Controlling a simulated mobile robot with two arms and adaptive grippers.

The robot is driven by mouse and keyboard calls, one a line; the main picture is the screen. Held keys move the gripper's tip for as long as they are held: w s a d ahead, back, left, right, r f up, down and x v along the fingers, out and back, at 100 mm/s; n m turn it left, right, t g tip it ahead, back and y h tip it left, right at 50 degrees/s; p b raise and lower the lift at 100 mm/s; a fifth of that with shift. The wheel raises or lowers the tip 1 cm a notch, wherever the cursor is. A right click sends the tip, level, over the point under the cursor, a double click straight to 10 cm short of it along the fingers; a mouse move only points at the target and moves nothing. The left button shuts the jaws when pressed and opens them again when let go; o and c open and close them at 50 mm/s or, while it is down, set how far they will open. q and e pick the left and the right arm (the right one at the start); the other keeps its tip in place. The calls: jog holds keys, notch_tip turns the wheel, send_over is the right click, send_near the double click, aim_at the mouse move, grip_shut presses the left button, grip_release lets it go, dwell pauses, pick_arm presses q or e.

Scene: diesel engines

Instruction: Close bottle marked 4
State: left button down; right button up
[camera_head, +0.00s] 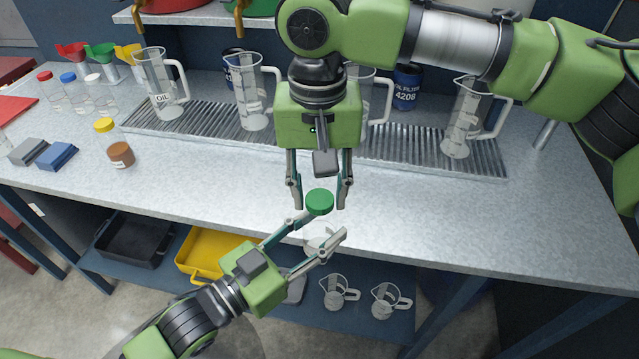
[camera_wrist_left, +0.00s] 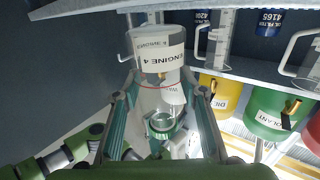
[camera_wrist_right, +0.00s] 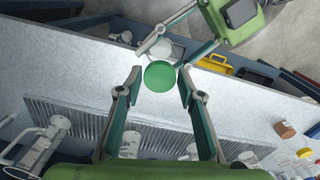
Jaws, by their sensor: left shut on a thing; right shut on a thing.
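A clear bottle (camera_head: 318,243) stands between the fingers of my left gripper (camera_head: 323,228), over the table's front edge. In the left wrist view, a white label reading ENGINE 4 (camera_wrist_left: 160,47) appears upside down, apparently on this bottle. A green cap (camera_head: 319,202) sits between the fingertips of my right gripper (camera_head: 319,203), which points down from above. The cap also shows in the right wrist view (camera_wrist_right: 160,76), with part of the bottle (camera_wrist_right: 160,48) just beyond it. Both grippers are shut on their things. Whether the cap touches the bottle's neck is hard to tell.
A bottle with a yellow cap (camera_head: 105,127) and a brown-filled jar (camera_head: 121,155) stand on the left of the table. Clear jugs (camera_head: 255,95) stand on the ribbed tray (camera_head: 205,122) behind. A yellow bin (camera_head: 200,270) is on the lower shelf. The tabletop's front middle is clear.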

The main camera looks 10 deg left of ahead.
jog(key=shift+f, duration=0.55)
dwell(0.5)
jog(key=m, duration=0.9)
jog(key=shift+a, duration=0.1)
jog(key=m, duration=0.5)
jog(key=shift+w, duration=0.1)
jog(key=m, duration=0.2)
jog(key=shift+r+m, duration=0.1)
jog(key=shift+m, duration=0.3)
jog(key=shift+a+m, duration=0.1)
jog(key=shift+m, duration=1.1)
